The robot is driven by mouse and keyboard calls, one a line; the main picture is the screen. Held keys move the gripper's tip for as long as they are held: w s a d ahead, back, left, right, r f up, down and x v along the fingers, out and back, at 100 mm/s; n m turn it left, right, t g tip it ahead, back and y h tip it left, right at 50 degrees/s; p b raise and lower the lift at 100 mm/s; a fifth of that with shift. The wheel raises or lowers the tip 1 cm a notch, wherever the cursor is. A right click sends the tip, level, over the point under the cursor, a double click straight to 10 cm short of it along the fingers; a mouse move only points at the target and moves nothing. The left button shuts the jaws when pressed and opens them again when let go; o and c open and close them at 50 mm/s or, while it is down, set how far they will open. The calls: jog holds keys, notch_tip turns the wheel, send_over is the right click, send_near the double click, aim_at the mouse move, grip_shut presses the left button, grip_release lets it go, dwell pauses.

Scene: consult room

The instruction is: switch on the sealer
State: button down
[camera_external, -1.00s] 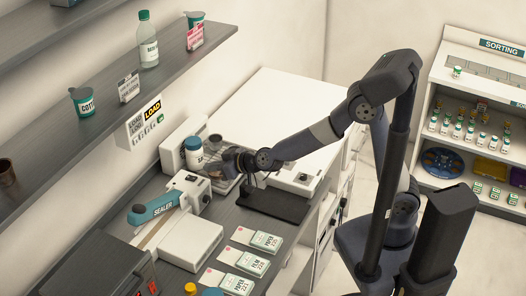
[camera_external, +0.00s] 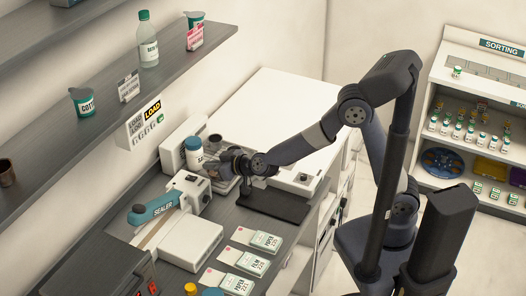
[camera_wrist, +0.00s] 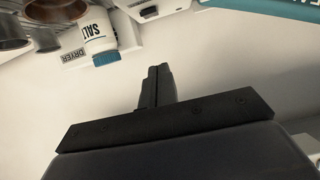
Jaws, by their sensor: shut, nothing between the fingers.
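The sealer (camera_external: 190,240) is a white box with a teal lever arm (camera_external: 154,210) marked SEALER, standing on the grey counter. Its white head block (camera_external: 190,187) is at the far end of the lever. My gripper (camera_external: 208,170) is shut and empty, held above the counter just beyond and to the right of the head block. In the wrist view my gripper's fingers (camera_wrist: 155,85) are together, with a pale surface behind them. A teal part at that view's top right (camera_wrist: 270,12) looks like the sealer's lever. I cannot make out a switch clearly.
A white SALT jar with a blue lid (camera_external: 194,152) stands close behind my gripper; it also shows in the wrist view (camera_wrist: 97,32). A DRYER label (camera_wrist: 74,54) is near it. A black pad (camera_external: 275,204) and labelled packets (camera_external: 250,262) lie to the right. A shelf (camera_external: 110,105) overhangs the left.

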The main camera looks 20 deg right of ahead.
aim_at(200, 182)
jog(key=p+x, duration=0.1)
jog(key=x, duration=0.4)
jog(key=shift+w+a+f, duration=0.1)
jog(key=shift+w+a, duration=0.1)
jog(key=shift+w, duration=0.05)
notch_tip(200, 182, down, 3)
jog(key=shift+r+b, duration=0.2)
jog(key=shift+b, duration=0.1)
jog(key=shift+f, duration=0.75)
jog(key=shift+s, duration=0.1)
jog(key=shift+f, duration=0.15)
jog(key=shift+d+f+b, duration=0.15)
jog(key=shift+f+b, duration=0.15)
jog(key=shift+b, duration=0.15)
jog(key=shift+r+p, duration=0.2)
jog(key=shift+p, duration=0.1)
jog(key=shift+r+p, duration=0.55)
jog(key=shift+r, duration=0.15)
